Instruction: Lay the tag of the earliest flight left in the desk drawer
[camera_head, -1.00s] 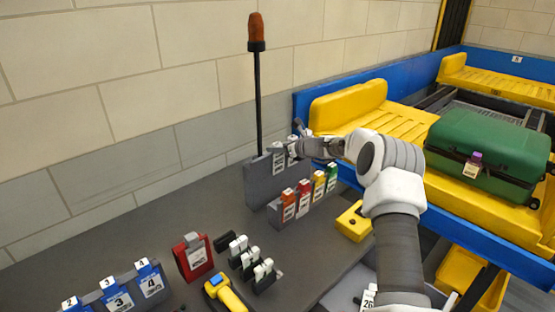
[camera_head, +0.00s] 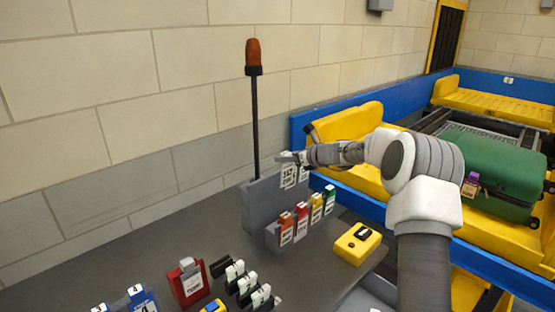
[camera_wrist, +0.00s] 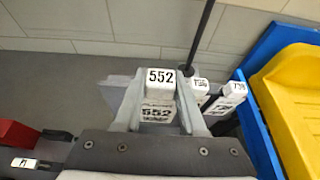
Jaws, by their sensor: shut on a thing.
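My gripper (camera_head: 287,157) is at the top of the grey rack (camera_head: 262,205) beside the orange-topped pole. In the wrist view its fingers (camera_wrist: 158,100) are shut on a white tag marked 552 (camera_wrist: 160,77). In the head view this tag (camera_head: 287,176) hangs upright at the rack's face; I cannot tell if it is clear of the rack. Another white tag (camera_head: 304,172) is close on its right; it also shows in the wrist view (camera_wrist: 200,86), its number unclear. The desk drawer cannot be made out for certain at the bottom edge of the head view.
Red, yellow and green tags stand in a lower rack (camera_head: 270,238) in front. A yellow box (camera_head: 357,243) sits at the desk's right edge. A green suitcase (camera_head: 500,175) lies on the yellow conveyor at right.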

